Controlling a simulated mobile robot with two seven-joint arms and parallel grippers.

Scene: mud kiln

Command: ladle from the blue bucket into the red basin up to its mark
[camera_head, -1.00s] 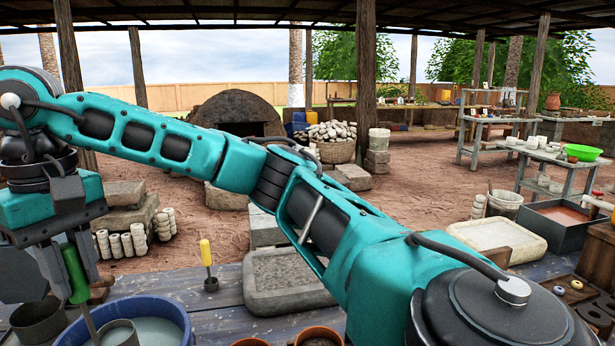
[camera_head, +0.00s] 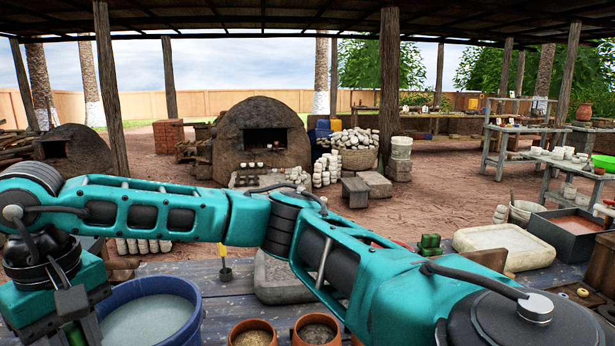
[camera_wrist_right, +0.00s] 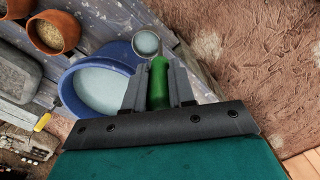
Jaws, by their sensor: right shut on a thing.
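The blue bucket (camera_head: 190,295) stands on the table at the lower left of the head view, with pale liquid in it. The bucket also shows in the wrist view (camera_wrist_right: 68,92). My right arm reaches across to the left, and its gripper (camera_wrist_right: 160,75) is shut on the green handle of the ladle (camera_wrist_right: 159,85). The ladle's round cup (camera_wrist_right: 147,43) overlaps the bucket's rim in the wrist view and looks pale inside; its height over the rim I cannot tell. In the head view the ladle's cup is out of sight. My left gripper is not in view.
Two terracotta pots (camera_head: 253,335) (camera_head: 316,330) with grainy contents stand right of the bucket. A grey stone block (camera_head: 272,280) and a yellow-handled tool (camera_head: 225,268) are behind them. A pale trough (camera_head: 505,243) and a dark tray with reddish content (camera_head: 572,228) are at the right.

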